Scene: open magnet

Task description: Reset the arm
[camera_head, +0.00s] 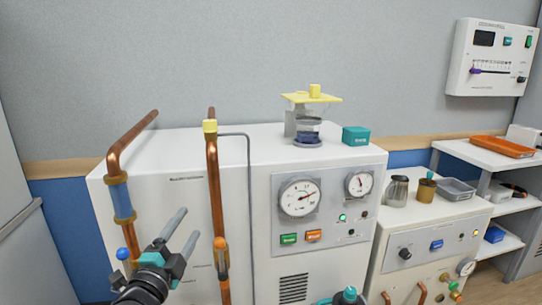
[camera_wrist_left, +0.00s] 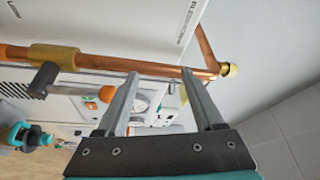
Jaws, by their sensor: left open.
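My left gripper (camera_head: 186,228) is open, its two grey fingers spread and nothing between them. In the head view it is in front of the white cabinet's (camera_head: 165,215) left part, beside a copper pipe (camera_head: 214,175) with an orange-tipped valve handle (camera_head: 220,243). In the left wrist view the open fingers (camera_wrist_left: 160,88) point toward a copper pipe (camera_wrist_left: 130,66), which crosses behind their tips; I cannot tell whether they touch it.
The cabinet's front carries gauges (camera_head: 299,198), a green button (camera_head: 288,239) and an orange button (camera_head: 313,235). Another copper pipe (camera_head: 119,200) stands at left. A yellow-topped device (camera_head: 308,130) and teal box (camera_head: 355,136) are on top. Shelves (camera_head: 480,155) stand at right.

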